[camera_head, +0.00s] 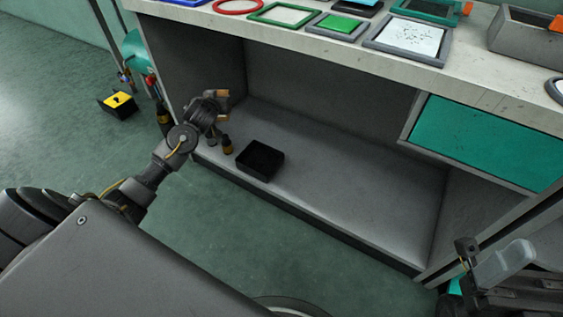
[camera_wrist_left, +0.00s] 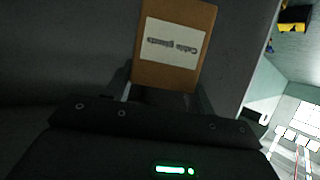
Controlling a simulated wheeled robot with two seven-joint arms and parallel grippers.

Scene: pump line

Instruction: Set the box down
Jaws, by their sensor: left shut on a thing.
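A brown cardboard box (camera_wrist_left: 172,75) with a white label, its print upside down and seeming to read "Cable glands", is held between the fingers of my left gripper in the left wrist view. In the head view my left gripper (camera_head: 220,106) is over the left end of the low grey shelf (camera_head: 340,190) under the bench. Small brown patches show at its tip, but the wrist hides most of what it holds. A black open tray (camera_head: 260,160) stands on the shelf, right of and nearer than the gripper. My right gripper (camera_head: 466,252) is at the lower right; its opening is unclear.
The bench top (camera_head: 450,80) overhangs the shelf and carries several frames and trays. A teal drawer front (camera_head: 490,140) hangs at the right. The shelf right of the black tray is clear. A black and yellow box (camera_head: 119,103) is on the floor at the left.

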